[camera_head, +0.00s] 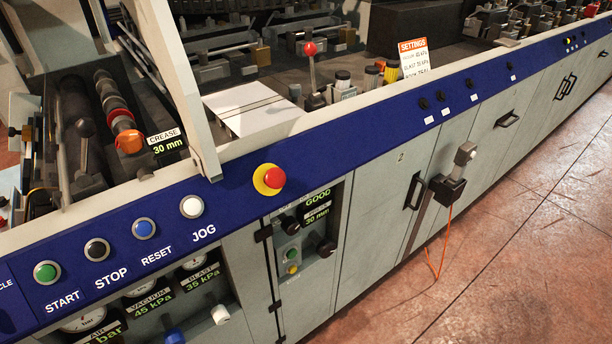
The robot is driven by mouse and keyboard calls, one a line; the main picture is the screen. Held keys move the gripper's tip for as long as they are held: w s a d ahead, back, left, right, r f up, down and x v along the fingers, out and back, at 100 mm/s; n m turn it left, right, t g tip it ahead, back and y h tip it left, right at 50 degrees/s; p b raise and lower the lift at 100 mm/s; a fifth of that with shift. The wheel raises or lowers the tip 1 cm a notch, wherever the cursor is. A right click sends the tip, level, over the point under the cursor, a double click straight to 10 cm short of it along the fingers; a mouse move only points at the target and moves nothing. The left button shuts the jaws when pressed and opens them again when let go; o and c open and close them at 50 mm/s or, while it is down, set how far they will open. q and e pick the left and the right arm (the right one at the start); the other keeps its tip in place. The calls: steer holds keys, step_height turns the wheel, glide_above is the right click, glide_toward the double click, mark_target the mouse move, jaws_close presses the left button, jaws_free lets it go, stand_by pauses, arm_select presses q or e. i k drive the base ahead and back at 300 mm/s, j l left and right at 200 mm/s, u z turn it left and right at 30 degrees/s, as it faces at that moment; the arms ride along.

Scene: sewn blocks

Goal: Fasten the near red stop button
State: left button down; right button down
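A red mushroom stop button (274,177) with a yellow ring around its base sits on the sloping blue panel, right of the JOG button. It appears seated on the panel; whether it is loose cannot be told. A separate black button (97,249) is labelled STOP, farther left on the panel. Neither of my grippers shows in the head view, and nothing covers the red button.
The blue panel (375,118) runs along a grey machine. The green START (47,272), blue RESET (144,228) and white JOG (192,207) buttons are left of the red one. A grey upright frame (172,80) rises behind. Floor at right is mostly clear, with an orange cable (438,262).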

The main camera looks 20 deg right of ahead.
mark_target(274, 178)
steer(key=i+l+z, duration=0.15)
steer(key=l+z, duration=0.2)
steer(key=l, duration=0.2)
steer(key=u, duration=1.45)
